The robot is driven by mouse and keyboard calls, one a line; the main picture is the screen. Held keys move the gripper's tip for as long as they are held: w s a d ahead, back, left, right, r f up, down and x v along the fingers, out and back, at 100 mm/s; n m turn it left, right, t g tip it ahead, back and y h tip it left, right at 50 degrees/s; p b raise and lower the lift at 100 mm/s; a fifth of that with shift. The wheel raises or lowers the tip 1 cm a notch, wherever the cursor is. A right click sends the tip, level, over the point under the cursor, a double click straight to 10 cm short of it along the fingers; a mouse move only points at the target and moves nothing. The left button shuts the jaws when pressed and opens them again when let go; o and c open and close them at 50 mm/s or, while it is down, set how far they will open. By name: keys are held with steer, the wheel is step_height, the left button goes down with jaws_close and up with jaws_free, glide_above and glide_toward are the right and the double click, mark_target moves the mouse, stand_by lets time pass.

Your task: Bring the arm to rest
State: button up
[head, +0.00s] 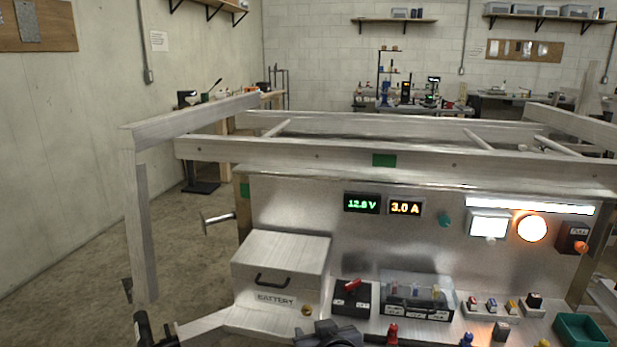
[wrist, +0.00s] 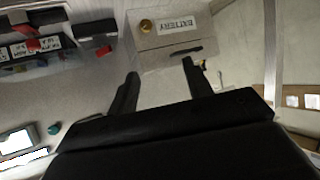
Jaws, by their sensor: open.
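My gripper (wrist: 160,68) shows in the wrist view with its two dark fingers spread apart and nothing between them. Beyond the fingertips is the front of the light metal battery box (wrist: 160,50), with its label, dark handle and brass knob. I see no contact between the fingers and the box. In the head view the closed battery box (head: 282,262) stands at the left end of the bench panel. A dark part at the bottom middle of the head view may be my arm; the fingers are not clear there.
A red-handled switch (head: 351,297), a clear-covered fuse box (head: 416,295) and a green tray (head: 581,329) line the bench.

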steer(key=s+d+r+g+p, duration=0.3)
steer(key=s+d+p, duration=0.1)
steer(key=s+p, duration=0.1)
steer(key=s+d+r+g+h+p, duration=0.1)
steer(key=s+d+r+g+p, duration=0.1)
steer(key=s+p, duration=0.4)
steer(key=shift+s+d+r+m+g, duration=0.35)
steer(key=shift+s+d+r, duration=0.5)
steer(key=shift+s+r, duration=0.3)
